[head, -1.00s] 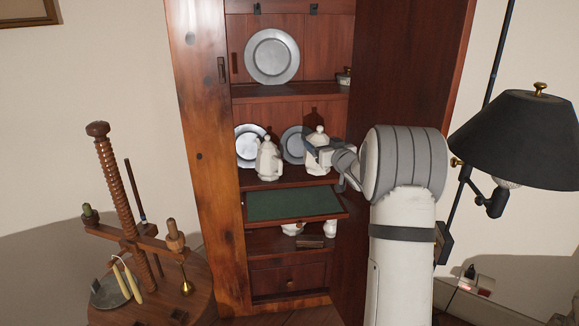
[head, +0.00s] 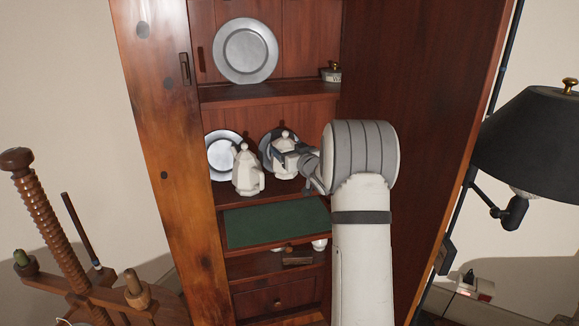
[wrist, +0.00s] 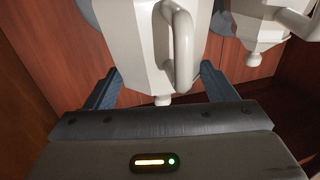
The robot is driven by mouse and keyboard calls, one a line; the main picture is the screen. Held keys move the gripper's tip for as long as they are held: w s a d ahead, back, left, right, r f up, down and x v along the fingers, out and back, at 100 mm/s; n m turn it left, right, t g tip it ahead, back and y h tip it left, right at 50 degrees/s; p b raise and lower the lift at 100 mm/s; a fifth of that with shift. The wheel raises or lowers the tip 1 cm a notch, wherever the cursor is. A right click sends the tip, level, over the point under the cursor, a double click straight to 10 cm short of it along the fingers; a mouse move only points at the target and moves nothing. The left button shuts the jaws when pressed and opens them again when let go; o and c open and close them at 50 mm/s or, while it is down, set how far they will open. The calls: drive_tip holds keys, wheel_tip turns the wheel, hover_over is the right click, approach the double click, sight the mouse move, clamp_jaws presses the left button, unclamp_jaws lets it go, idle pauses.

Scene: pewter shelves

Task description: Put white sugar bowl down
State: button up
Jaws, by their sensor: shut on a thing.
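The white sugar bowl (head: 285,141), with a knobbed lid, is at the middle shelf of the cabinet, in front of the right pewter plate (head: 267,147). My gripper (head: 289,158) is shut on it from the right. In the wrist view the bowl (wrist: 148,50) is between the two dark fingers, its curved handle towards the camera and its knob pointing down in the picture. The fingers hide part of the bowl in the head view. I cannot tell whether its base touches the shelf.
A white lidded pot (head: 247,174) stands left of the bowl on the middle shelf (head: 278,188). Another plate (head: 223,152) leans behind it. A green-topped slide (head: 275,222) sticks out below. The cabinet's right panel (head: 425,110) is close to my arm. A black lamp (head: 535,140) stands at right.

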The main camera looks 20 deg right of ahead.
sight(280, 172)
wheel_tip(280, 172, down, 5)
drive_tip(key=shift+r+b, duration=0.2)
drive_tip(key=shift+b, duration=0.4)
drive_tip(key=shift+r, duration=0.1)
drive_tip(key=o, duration=1.1)
drive_tip(key=shift+f, duration=0.2)
drive_tip(key=o, duration=0.5)
drive_tip(key=shift+r, duration=0.1)
